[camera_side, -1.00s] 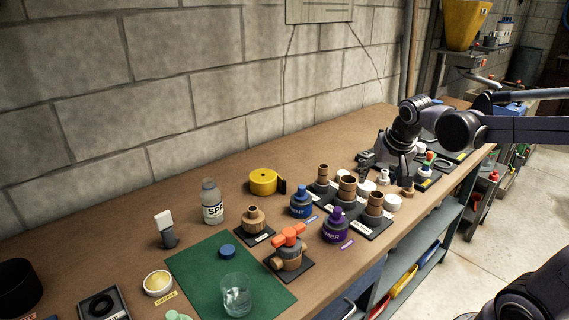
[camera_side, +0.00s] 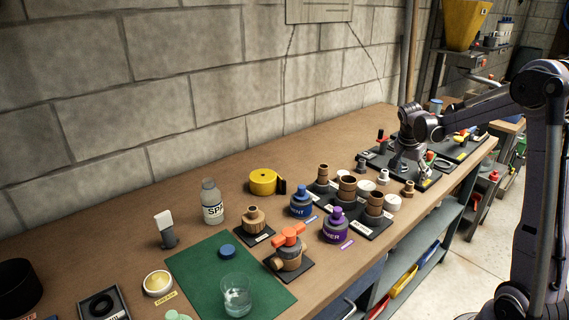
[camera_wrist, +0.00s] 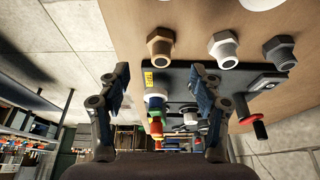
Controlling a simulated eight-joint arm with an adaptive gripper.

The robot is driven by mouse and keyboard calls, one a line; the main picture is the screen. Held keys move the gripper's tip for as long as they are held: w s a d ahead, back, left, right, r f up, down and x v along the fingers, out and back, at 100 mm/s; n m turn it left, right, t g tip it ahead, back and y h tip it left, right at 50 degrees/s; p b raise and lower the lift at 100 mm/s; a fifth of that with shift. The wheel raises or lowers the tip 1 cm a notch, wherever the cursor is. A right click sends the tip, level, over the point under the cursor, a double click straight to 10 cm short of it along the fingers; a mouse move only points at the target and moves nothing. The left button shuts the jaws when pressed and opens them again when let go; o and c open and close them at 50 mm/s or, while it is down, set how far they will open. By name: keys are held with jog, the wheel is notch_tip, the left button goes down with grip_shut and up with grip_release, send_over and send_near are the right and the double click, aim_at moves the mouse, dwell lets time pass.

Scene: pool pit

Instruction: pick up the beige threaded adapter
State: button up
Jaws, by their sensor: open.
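The beige threaded adapter (camera_side: 408,188) stands on the wooden bench near its front edge. In the wrist view the adapter (camera_wrist: 160,43) shows its hex collar and threaded end, just beyond and between my fingertips. My gripper (camera_wrist: 158,80) is open, with nothing between its fingers. In the side view my gripper (camera_side: 405,168) hangs over the black board, behind and a little to the right of the adapter, apart from it. A white threaded fitting (camera_wrist: 223,48) and a dark grey one (camera_wrist: 280,51) stand in a row beside the adapter.
A black board (camera_wrist: 183,78) with valves and coloured parts lies under and around my gripper.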

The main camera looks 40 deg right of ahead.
aim_at(410, 183)
jog(key=shift+x, duration=3.15)
jog(key=shift+w+r, duration=0.1)
jog(key=c, duration=1.2)
